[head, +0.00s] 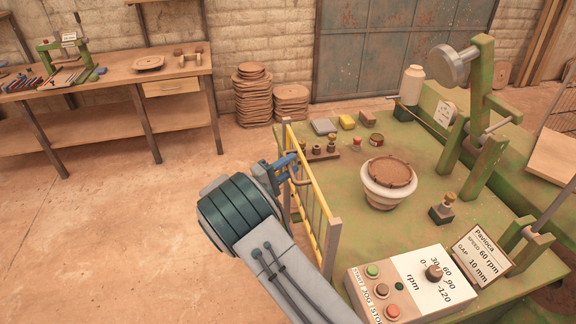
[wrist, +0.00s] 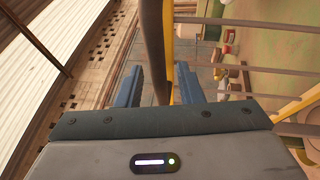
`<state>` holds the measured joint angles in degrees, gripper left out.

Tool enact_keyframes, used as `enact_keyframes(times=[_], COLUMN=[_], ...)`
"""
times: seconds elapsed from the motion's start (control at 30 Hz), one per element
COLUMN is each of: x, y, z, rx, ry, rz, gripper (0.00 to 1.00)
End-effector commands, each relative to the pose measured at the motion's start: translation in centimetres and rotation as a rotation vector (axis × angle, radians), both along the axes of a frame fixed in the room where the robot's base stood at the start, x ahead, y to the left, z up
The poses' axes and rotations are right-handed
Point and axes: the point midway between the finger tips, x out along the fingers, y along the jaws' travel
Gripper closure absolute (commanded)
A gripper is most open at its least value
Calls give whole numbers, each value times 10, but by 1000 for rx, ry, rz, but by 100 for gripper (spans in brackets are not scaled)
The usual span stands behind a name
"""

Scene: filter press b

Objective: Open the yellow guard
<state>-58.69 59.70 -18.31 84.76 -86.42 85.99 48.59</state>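The yellow guard (head: 315,183) is a barred frame standing upright along the near left edge of the green table. Its yellow rail and grey bars also show in the wrist view (wrist: 169,45). A brown bar, seemingly its handle (wrist: 152,45), runs beside the yellow rail. My gripper (head: 289,163) is at the guard's outer left side, near its far end. In the wrist view my gripper's two blue fingers (wrist: 158,82) are apart. The brown bar and yellow rail show between them, with gaps to both fingers. Contact in depth cannot be told.
A bowl-shaped vessel (head: 386,184) stands on the green table (head: 345,240) behind the guard. A control box (head: 412,284) with buttons and a dial stands at the near edge. A green press frame (head: 478,100) rises behind. The floor left of the guard is clear.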

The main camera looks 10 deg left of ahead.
Motion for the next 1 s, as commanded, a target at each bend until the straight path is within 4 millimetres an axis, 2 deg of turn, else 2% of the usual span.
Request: enact_keyframes(times=[0.07,0.2,0.47,0.67,0.87,1.0], x=[0,0,0,0,0,-1], y=[0,0,0,0,-1,-1], z=[0,0,-1,-12,-36,-60], rx=[0,0,0,-1,0,0], ry=[0,0,0,0,1,1], rz=[0,-1,-1,-2,-3,-4], gripper=[66,100,100,100,100,100])
